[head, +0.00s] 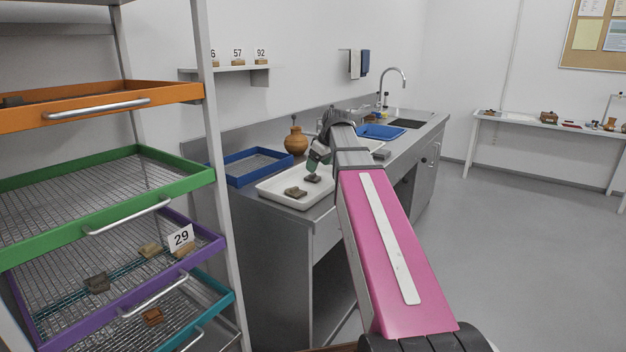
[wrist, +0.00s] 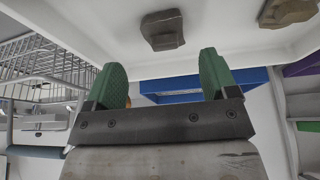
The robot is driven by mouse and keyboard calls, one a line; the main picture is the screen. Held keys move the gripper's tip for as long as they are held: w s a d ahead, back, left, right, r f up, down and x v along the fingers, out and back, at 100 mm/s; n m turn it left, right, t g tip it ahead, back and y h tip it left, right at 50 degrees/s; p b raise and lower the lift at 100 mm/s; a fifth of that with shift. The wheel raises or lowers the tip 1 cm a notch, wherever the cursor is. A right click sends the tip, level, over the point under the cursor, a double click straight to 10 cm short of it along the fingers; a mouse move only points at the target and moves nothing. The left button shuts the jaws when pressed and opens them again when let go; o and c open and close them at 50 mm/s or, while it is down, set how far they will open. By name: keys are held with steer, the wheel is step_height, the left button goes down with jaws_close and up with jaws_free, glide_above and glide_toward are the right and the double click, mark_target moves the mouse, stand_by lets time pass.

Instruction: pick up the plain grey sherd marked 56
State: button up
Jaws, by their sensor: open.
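A dark grey-brown sherd (head: 313,178) lies in a white tray (head: 270,194) on the counter. It also shows in the wrist view (wrist: 163,31), just beyond my fingertips. A lighter brownish sherd (head: 296,192) lies in the same tray, nearer the front; it shows at the top right of the wrist view (wrist: 289,11). No number is readable on either sherd, so I cannot tell which is marked 56. My gripper (head: 315,165) is above the dark sherd, pointing down. In the wrist view its two green fingers (wrist: 163,76) are apart with nothing between them.
A blue mesh tray (head: 235,178) and a round tan pot (head: 296,141) stand behind the white tray. A blue basin (head: 381,132) and a tap are farther along. A shelf rack with coloured drawers (head: 105,208) stands at the left, some holding sherds. The floor at right is clear.

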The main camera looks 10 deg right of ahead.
mark_target(313, 177)
steer(key=shift+x, duration=2.4)
steer(key=shift+s+a, duration=0.2)
steer(key=c, duration=1)
